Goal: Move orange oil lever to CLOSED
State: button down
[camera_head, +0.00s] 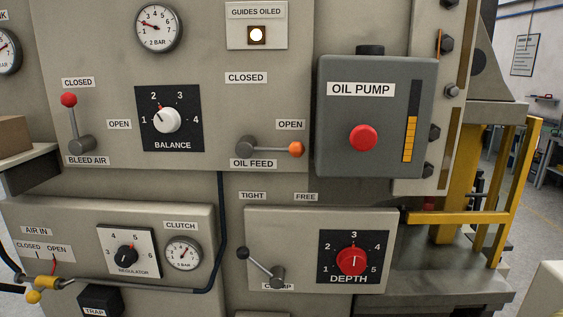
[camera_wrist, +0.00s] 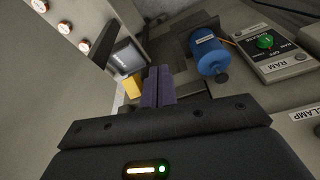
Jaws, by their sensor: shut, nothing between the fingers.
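The orange-knobbed oil feed lever (camera_head: 296,149) is on the upper panel in the head view. Its arm points right from a grey pivot at left, so the knob lies just below the OPEN label (camera_head: 290,125). The CLOSED label (camera_head: 246,78) is higher up, above the pivot. The OIL FEED label (camera_head: 254,163) is below the pivot. My gripper (camera_wrist: 160,72) shows only in the wrist view, with its fingers together and nothing between them. It is away from the lever, which is not in the wrist view.
A grey oil pump box (camera_head: 375,115) with a red button stands out right of the lever. The balance dial (camera_head: 168,120) and red bleed air lever (camera_head: 69,100) are left. Below are the depth panel (camera_head: 320,215) and black-knobbed clamp lever (camera_head: 243,253). The wrist view shows a blue cylinder (camera_wrist: 209,55).

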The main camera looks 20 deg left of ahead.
jog(key=shift+s, duration=0.1)
jog(key=w+a+r+n+t+h+b, duration=0.25)
jog(key=w+a+r+n+t, duration=0.7)
jog(key=n, duration=1.45)
jog(key=a+r+n+t+y, duration=0.6)
jog(key=a+r+n, duration=0.8)
jog(key=a+r, duration=0.7)
notch_tip(320, 180, up, 2)
jog(key=shift+s+a+n+y, duration=0.3)
jog(key=shift+n+y, duration=0.1)
jog(key=shift+y, duration=0.05)
